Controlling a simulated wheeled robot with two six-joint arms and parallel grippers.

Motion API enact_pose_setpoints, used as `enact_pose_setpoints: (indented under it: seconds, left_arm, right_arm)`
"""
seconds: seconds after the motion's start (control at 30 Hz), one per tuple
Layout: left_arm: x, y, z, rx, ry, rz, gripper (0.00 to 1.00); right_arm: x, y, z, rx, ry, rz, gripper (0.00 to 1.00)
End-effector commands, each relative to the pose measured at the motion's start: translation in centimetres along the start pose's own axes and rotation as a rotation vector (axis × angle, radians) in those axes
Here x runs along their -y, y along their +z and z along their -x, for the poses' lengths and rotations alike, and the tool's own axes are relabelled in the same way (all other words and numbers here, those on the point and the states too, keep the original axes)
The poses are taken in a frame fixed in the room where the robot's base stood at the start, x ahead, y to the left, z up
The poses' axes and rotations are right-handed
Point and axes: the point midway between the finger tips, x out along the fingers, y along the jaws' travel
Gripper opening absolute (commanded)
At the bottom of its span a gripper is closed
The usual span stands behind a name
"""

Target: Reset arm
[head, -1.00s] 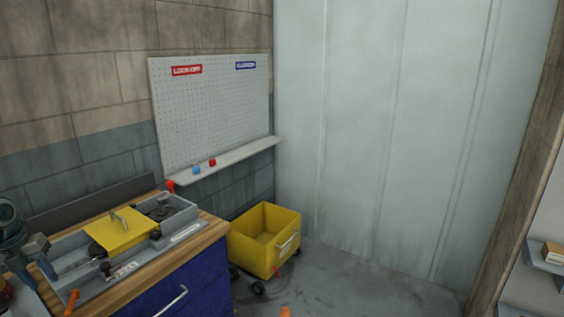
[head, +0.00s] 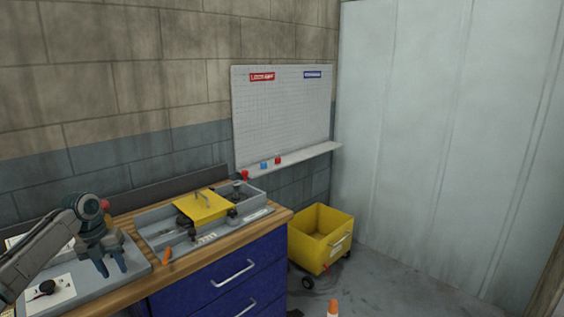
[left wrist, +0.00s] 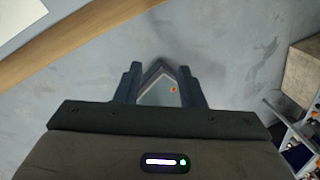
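My left gripper (head: 112,268) shows at the left of the head view, with its fingers pointing down and apart. It appears above or in front of a grey surface at the left end of the bench; the gap to it is unclear. In the left wrist view the two fingers of my left gripper (left wrist: 160,68) stand apart. A small grey pointed shape with an orange dot (left wrist: 172,90) shows between them; I cannot tell what it is or that it is held. My right gripper is in neither view.
The wooden bench (head: 182,256) with blue drawers carries a grey fixture with a yellow cover (head: 204,206) and an orange handle (head: 167,256). A yellow wheeled bin (head: 321,240) stands right of it. An orange cone tip (head: 333,308) shows below.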

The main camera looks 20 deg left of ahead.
Motion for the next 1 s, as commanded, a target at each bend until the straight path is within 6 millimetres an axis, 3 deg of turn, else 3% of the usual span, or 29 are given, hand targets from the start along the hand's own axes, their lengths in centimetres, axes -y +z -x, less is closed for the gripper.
enact_pose_setpoints:
  seconds: [0.27, 0.47, 0.57, 0.73, 0.9, 1.0]
  left_arm:
    - [2.2, -2.9, -6.2, -0.012, 0.056, 0.143, 0.36]
    - [4.4, -6.8, -12.1, 0.001, 0.098, 0.31, 0.36]
    - [5.8, -10.0, -15.8, 0.018, 0.115, 0.433, 0.36]
    - [8.9, -17.9, -22.0, 0.072, 0.103, 0.744, 0.36]
    - [11.6, -26.0, -25.2, 0.127, 0.028, 1.118, 0.36]
    - [12.7, -30.4, -25.6, 0.149, -0.037, 1.363, 0.36]
  right_arm:
    - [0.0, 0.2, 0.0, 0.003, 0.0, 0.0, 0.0]
    - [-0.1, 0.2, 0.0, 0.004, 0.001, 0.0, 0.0]
    - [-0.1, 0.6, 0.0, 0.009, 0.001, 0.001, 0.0]
    - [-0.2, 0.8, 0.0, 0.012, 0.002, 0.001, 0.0]
    - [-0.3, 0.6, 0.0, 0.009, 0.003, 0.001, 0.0]
    - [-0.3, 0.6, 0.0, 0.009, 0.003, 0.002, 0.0]
